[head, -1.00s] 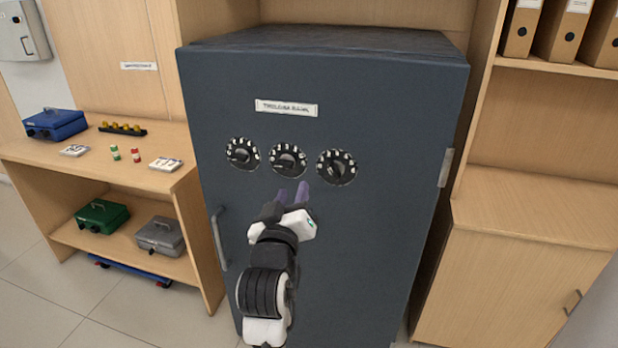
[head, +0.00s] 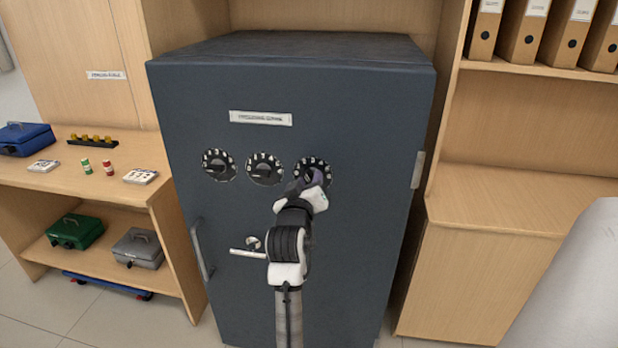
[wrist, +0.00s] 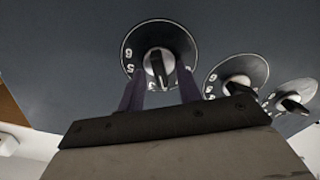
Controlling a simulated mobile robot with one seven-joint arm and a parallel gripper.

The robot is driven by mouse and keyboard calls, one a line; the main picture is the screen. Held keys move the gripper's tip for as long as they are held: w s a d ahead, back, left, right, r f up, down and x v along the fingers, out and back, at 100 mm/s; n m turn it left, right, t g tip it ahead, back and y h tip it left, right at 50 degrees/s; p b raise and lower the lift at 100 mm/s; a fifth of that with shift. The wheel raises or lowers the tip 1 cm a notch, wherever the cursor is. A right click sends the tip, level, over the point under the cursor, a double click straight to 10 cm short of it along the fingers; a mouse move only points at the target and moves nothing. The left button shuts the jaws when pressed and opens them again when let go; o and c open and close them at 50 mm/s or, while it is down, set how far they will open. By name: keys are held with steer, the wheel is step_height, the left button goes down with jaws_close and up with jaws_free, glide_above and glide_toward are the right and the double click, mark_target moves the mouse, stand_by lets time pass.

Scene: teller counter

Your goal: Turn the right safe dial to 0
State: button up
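The right safe dial (head: 314,165) is a black round dial with white numbers, on the front of the dark blue-grey safe (head: 350,110). My gripper (head: 311,180) is at this dial and hides its lower part in the head view. In the wrist view the same dial (wrist: 158,62) is straight ahead, with numbers such as 5 and 6 visible. My two purple fingers (wrist: 161,88) stand apart on either side of its knob, with gaps showing. The number at the pointer is too small to read surely.
The middle dial (head: 265,168) and left dial (head: 219,165) sit beside it. Below are a lever (head: 246,252) and a vertical handle (head: 202,250). A shelf desk (head: 120,195) with cash boxes is at left, a wooden cabinet (head: 480,270) at right.

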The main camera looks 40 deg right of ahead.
steer(key=shift+w+d, duration=0.3)
steer(key=shift+c, duration=0.2)
jaws_close()
steer(key=shift+n, duration=0.3)
steer(key=n+p, duration=0.3)
steer(key=n, duration=0.2)
steer(key=n+p, duration=0.1)
steer(key=n, duration=0.2)
steer(key=n+p, duration=0.1)
steer(key=n, duration=0.2)
steer(key=shift+w+a+f+p, duration=0.1)
steer(key=shift+f+p, duration=0.1)
steer(key=shift+p, duration=0.15)
steer(key=shift+n, duration=0.3)
